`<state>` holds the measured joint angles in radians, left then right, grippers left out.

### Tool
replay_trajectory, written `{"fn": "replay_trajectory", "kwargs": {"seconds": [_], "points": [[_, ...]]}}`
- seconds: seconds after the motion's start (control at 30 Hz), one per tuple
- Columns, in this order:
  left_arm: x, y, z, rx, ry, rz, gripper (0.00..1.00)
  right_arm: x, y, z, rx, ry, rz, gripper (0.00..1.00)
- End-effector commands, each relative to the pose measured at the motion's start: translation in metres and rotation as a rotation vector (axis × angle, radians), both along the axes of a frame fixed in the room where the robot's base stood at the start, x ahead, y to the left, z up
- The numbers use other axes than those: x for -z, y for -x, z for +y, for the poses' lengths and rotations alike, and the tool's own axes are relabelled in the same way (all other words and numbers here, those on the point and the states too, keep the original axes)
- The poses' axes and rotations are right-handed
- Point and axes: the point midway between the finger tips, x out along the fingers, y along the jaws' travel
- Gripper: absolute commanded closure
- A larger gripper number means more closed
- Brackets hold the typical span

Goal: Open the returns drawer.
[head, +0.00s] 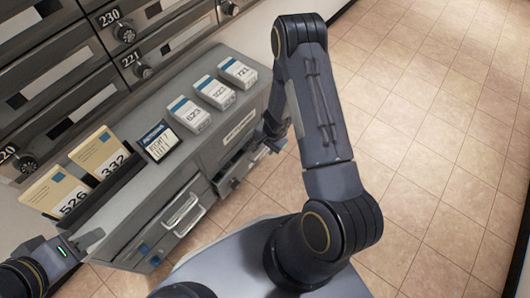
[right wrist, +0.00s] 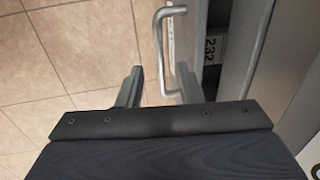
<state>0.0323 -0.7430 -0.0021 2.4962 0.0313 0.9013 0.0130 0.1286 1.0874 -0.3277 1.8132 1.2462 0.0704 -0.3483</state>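A grey cabinet (head: 205,150) has a drawer (head: 230,177) at its right end, standing partly open below a white label too small to read. In the right wrist view, a pale bar handle (right wrist: 160,50) is on the drawer front, and a parcel marked 232 (right wrist: 211,48) shows in the gap behind. My right gripper (right wrist: 160,88) is open, its fingers apart on either side of the handle's lower end; I cannot tell whether they touch it. It also shows at the cabinet's right end in the head view (head: 268,143). My left gripper (head: 85,242) is at the lower left; its opening is unclear.
Boxes marked 523 (head: 190,115), 623 (head: 214,94) and 721 (head: 237,73) stand on the cabinet top. Envelopes 526 and 332 stand in a dark holder (head: 100,195). Another handle (head: 183,214) is on the cabinet's left part. Tiled floor (head: 430,130) at right is clear.

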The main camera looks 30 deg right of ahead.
Motion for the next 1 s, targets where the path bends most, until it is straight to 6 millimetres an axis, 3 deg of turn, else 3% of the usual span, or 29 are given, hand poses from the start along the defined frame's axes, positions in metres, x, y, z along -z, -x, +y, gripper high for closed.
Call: {"fn": "replay_trajectory", "kwargs": {"seconds": [0.03,0.2,0.57,0.83,1.0], "points": [[0.009,0.0,0.0,0.0,0.0,0.0,0.64,0.014,-0.001,0.001,-0.001,0.0,0.001,0.67],[0.018,0.0,0.0,0.0,0.0,0.0,0.64,0.032,-0.005,0.003,-0.002,-0.001,0.0,0.67],[0.019,0.0,0.0,0.0,0.0,0.0,0.64,0.037,-0.007,0.003,-0.001,-0.001,-0.001,0.67],[0.019,0.0,0.0,0.0,0.0,0.0,0.64,0.037,-0.007,0.003,-0.002,-0.001,-0.001,0.99],[0.019,0.0,0.0,0.0,0.0,0.0,0.64,0.037,-0.007,0.003,-0.002,-0.001,-0.001,1.0]]}}
